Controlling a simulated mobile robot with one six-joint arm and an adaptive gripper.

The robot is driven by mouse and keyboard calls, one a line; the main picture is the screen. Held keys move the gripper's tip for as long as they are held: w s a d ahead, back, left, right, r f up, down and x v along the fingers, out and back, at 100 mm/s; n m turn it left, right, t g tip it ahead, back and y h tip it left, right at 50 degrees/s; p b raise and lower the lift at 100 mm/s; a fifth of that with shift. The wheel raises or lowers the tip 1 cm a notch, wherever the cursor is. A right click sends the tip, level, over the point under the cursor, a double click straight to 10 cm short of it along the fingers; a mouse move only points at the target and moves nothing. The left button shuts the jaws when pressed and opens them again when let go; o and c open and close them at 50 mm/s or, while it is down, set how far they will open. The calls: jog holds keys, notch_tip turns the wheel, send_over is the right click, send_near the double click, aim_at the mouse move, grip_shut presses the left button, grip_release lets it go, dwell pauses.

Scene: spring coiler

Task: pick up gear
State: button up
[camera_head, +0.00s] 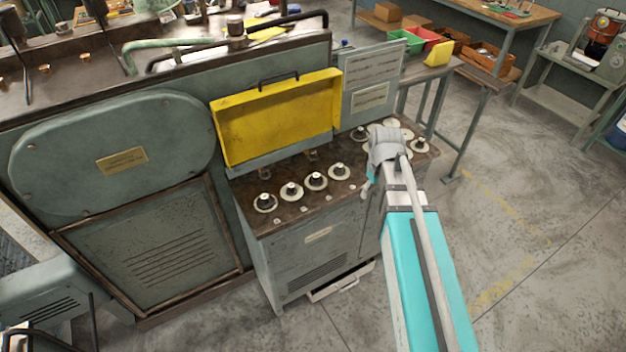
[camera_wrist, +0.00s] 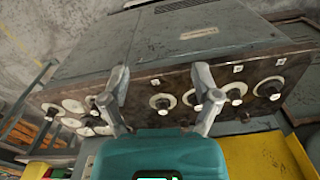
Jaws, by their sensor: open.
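The gears are pale discs with dark centre hubs, standing on the top of a grey cabinet. In the head view a row of them runs along the front left, with one gear (camera_head: 316,180) near its middle. Another gear (camera_head: 418,144) sits at the right end, where more discs cluster. My gripper is open and empty in the wrist view (camera_wrist: 160,88), its two grey fingers spread above the cabinet top. One gear (camera_wrist: 160,102) appears between the fingers, apart from them as far as I can tell.
A raised yellow lid (camera_head: 277,118) stands behind the row of gears, with a grey sign panel (camera_head: 372,85) beside it. A large green-grey machine (camera_head: 110,160) is to the left. Open floor (camera_head: 540,210) lies to the right.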

jog(key=w+a+n, duration=0.6)
jog(key=w+a, duration=0.2)
jog(key=w, duration=0.3)
jog(key=n, duration=0.5)
send_over(316, 175)
jog(key=shift+d+r, duration=0.3)
jog(key=shift+f, duration=0.1)
notch_tip(316, 175, down, 8)
jog(key=b, duration=0.8)
jog(key=shift+f, duration=0.25)
jog(key=shift+a+f+b, duration=0.2)
jog(key=shift+f+b, duration=2.4)
jog(key=shift+b, duration=0.1)
jog(key=shift+s, duration=0.1)
jog(key=shift+c, duration=0.3)
grip_shut()
